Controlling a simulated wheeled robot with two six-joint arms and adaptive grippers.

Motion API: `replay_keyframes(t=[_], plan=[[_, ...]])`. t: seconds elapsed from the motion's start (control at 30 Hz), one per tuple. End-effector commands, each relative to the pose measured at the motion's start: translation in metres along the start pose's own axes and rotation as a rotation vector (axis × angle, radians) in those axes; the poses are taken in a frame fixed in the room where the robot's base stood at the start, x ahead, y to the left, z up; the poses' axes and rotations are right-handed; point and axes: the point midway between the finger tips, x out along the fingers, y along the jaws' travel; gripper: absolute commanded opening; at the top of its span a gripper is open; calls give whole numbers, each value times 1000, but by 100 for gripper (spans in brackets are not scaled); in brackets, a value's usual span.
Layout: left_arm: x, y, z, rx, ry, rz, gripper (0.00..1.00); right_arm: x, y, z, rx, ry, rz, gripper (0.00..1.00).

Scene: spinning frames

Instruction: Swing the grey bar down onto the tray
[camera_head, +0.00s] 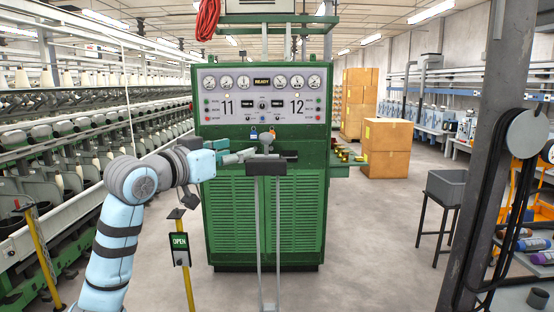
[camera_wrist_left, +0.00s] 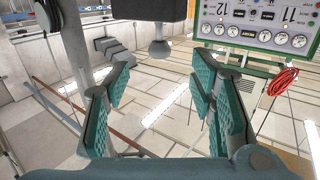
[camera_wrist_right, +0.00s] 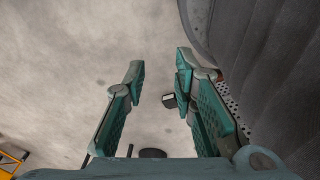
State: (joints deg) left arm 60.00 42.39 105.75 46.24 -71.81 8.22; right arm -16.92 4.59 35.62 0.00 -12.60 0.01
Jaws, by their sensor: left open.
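A short upright grey bar with a rounded dark end (camera_head: 266,147) stands at a dark grey crosspiece (camera_head: 266,168) on two thin grey legs, in front of the green machine. The left wrist view, upside down, shows its grey knob (camera_wrist_left: 160,49) beside the dark block (camera_wrist_left: 160,12). My left gripper (camera_head: 250,155) is at the bar's left; its teal fingers (camera_wrist_left: 160,85) are open, with the knob beyond their tips and nothing held. My right gripper (camera_wrist_right: 160,78) is open and empty over grey floor. The tray is not clearly distinguishable; the crosspiece hides part of the machine's ledge.
The green machine (camera_head: 224,220) carries a gauge panel (camera_head: 263,95) and a right side shelf (camera_head: 347,168) with small brass pieces. A yellow post with an OPEN sign (camera_head: 180,241) stands at left. A steel column (camera_head: 480,150) stands at right. Floor between is clear.

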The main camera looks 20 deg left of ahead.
Motion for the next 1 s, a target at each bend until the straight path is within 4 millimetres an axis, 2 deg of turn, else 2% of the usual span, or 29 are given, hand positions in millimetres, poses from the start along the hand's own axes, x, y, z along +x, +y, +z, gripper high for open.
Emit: replay_keyframes(t=[0.03, 0.17, 0.4, 0.6, 0.77, 1.0], plan=[[-1, -2, -10, -5, 16, 1, 50, -2, 0, -1, 0, 1, 0, 25], [18, -1, -16, -9, 20, 6, 50, -10, 1, -2, 0, 1, 0, 25], [87, 1, -18, -8, 17, 7, 50, -38, 2, 8, 0, -19, -2, 25], [128, -1, -18, -6, 19, 2, 50, -50, 3, 2, 0, -12, -1, 25], [140, -1, -15, -2, 19, 2, 50, -52, 3, -4, 0, -1, -1, 25], [140, -1, -13, -1, 19, 1, 49, -51, 3, -2, 0, -4, -1, 25]])
